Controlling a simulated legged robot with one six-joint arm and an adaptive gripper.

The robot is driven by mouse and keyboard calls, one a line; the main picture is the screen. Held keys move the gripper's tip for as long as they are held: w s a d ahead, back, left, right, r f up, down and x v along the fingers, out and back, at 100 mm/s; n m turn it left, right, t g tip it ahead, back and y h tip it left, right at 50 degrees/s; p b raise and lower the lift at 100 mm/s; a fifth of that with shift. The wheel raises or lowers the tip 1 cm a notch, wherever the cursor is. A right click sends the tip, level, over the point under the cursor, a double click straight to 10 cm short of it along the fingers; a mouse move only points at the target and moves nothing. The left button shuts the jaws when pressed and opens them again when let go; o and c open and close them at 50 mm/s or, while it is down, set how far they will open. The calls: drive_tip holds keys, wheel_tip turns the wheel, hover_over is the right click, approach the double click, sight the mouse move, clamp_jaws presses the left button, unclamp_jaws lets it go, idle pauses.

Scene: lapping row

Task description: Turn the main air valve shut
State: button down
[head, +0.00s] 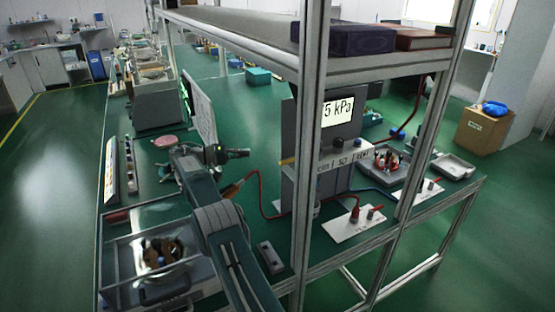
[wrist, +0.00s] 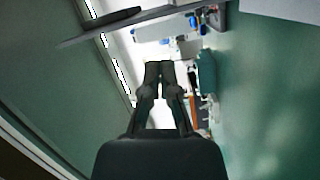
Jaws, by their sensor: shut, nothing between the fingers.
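My gripper (head: 246,153) is shut and empty, held in the air above the bench to the left of the grey panel (head: 297,150) with the "kPa" display. In the wrist view my gripper's two fingertips (wrist: 159,66) are together with nothing between them. A white plate with small red fittings (head: 355,214) lies on the bench front, joined to a red hose. A second white plate with red fittings (head: 430,189) lies further right. I cannot tell which fitting is the main air valve. My gripper is apart from both plates.
A shelf frame post (head: 309,150) stands between my gripper and the white plates. A red hose (head: 262,207) crosses the bench. A clear-sided case (head: 120,262) stands at front left, with a small grey block (head: 270,257) nearer the middle.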

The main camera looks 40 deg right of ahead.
sight(284, 150)
drive_tip(key=x, duration=0.9)
drive_tip(key=shift+s+d, duration=0.15)
drive_tip(key=shift+s, duration=0.15)
drive_tip(key=shift+s+a+f, duration=0.15)
drive_tip(key=shift+s+a, duration=0.2)
drive_tip(key=shift+s, duration=0.5)
drive_tip(key=shift+s+a+f, duration=0.15)
drive_tip(key=shift+s+a, duration=0.2)
drive_tip(key=shift+s, duration=0.5)
